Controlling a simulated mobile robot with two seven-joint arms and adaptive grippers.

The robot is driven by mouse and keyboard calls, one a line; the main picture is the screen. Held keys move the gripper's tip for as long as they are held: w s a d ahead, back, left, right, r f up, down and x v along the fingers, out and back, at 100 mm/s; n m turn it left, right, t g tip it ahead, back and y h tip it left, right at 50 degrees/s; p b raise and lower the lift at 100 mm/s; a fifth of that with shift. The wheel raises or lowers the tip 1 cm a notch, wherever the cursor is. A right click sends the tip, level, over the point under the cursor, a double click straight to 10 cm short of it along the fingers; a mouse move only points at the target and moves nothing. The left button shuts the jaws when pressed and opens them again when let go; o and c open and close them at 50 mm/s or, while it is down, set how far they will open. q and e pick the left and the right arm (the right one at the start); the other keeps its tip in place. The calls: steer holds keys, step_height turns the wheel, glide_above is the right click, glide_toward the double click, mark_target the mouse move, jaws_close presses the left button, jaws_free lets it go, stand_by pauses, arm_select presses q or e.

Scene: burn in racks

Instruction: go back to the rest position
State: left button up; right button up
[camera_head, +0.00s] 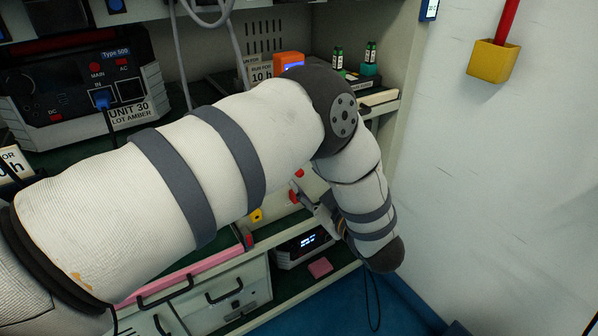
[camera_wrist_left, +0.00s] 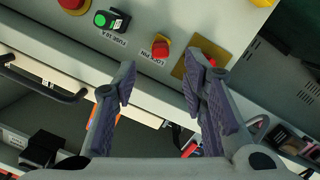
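My left arm reaches across the head view from the left, with its wrist bent down in front of the rack. My left gripper (camera_head: 328,217) is mostly hidden behind my forearm there. In the left wrist view the left gripper (camera_wrist_left: 160,82) is open, its two purple-padded fingers apart with nothing between them. Beyond the fingertips is a grey panel with a red knob (camera_wrist_left: 160,47) labelled LOCK PIN, a green button (camera_wrist_left: 101,20) labelled FUSE and another red knob (camera_wrist_left: 207,60). The right finger overlaps that last knob; I cannot tell whether it touches. My right gripper is not in view.
A black unit (camera_head: 85,95) labelled UNIT 30 stands on the rack's left. An orange box (camera_head: 288,62) and small green-capped items (camera_head: 370,55) are on the shelf. A lit device (camera_head: 303,243) sits lower down. The white wall (camera_head: 500,180) at right holds a yellow bracket (camera_head: 492,62).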

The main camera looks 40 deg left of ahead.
arm_select(q)
steer(key=f+v, duration=0.1)
steer(key=v, duration=0.4)
steer(key=s+f+m+g+h+p, duration=0.1)
steer(key=s+f+m+h+p, duration=0.1)
steer(key=s+f+m+h, duration=1.2)
steer(key=s+d+f+m+g, duration=0.1)
steer(key=s+g, duration=0.3)
steer(key=s, duration=1)
steer(key=s+d+f+m+g, duration=0.1)
steer(key=s+m+g, duration=0.2)
steer(key=s, duration=1.1)
steer(key=shift+d+f+g+h, duration=0.3)
steer(key=shift+d+g+h, duration=0.1)
steer(key=shift+g, duration=0.7)
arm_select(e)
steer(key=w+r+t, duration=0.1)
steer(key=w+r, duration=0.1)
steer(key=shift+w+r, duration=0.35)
arm_select(q)
steer(key=shift+w, duration=0.1)
